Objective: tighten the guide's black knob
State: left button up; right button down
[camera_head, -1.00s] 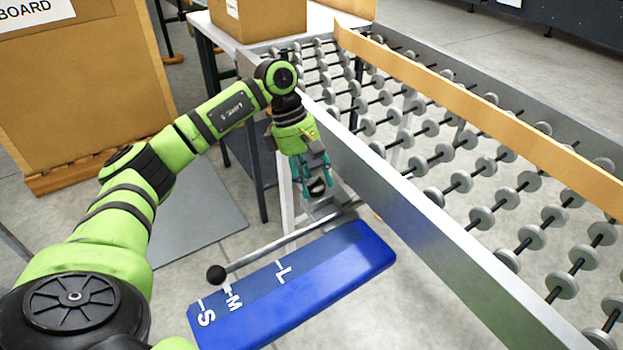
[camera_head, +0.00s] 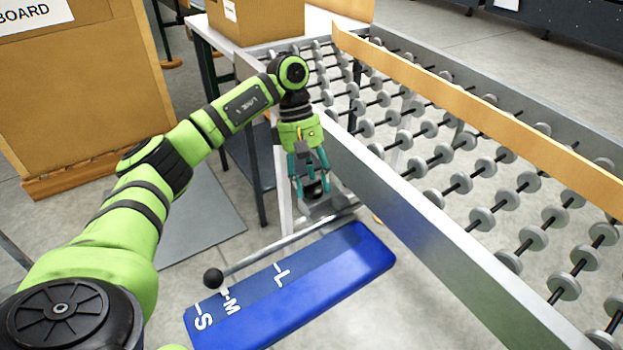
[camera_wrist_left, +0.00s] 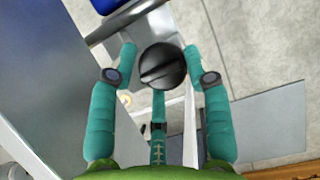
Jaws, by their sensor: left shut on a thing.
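The black knob (camera_head: 312,189) sits on a grey bracket beside the conveyor's near side rail, at the far end of a metal rod (camera_head: 280,243). In the left wrist view the knob (camera_wrist_left: 161,66) is round, with a slot-like ridge across its top. My left gripper (camera_head: 311,178) points down over it with its teal fingers shut around it. In the left wrist view the fingers of my left gripper (camera_wrist_left: 160,62) stand on both sides of the knob, with a third finger below. My right gripper is not in view.
A blue plate (camera_head: 325,275) marked S, M and L lies below the rod, whose near end has a black ball (camera_head: 213,278). The conveyor's metal side rail (camera_head: 420,220) runs close right of my gripper. Cardboard boxes (camera_head: 90,90) stand at the left.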

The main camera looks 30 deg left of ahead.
pick_arm(q)
jog(key=shift+s+d+f, duration=0.1)
jog(key=shift+s+d, duration=0.1)
jog(key=o, duration=1.1)
jog(key=shift+s+d, duration=0.1)
jog(key=shift+w+a+r, duration=0.2)
jog(key=shift+a+r, duration=0.1)
jog(key=shift+r, duration=0.2)
jog(key=v, duration=1.1)
jog(key=shift+s+r, duration=0.1)
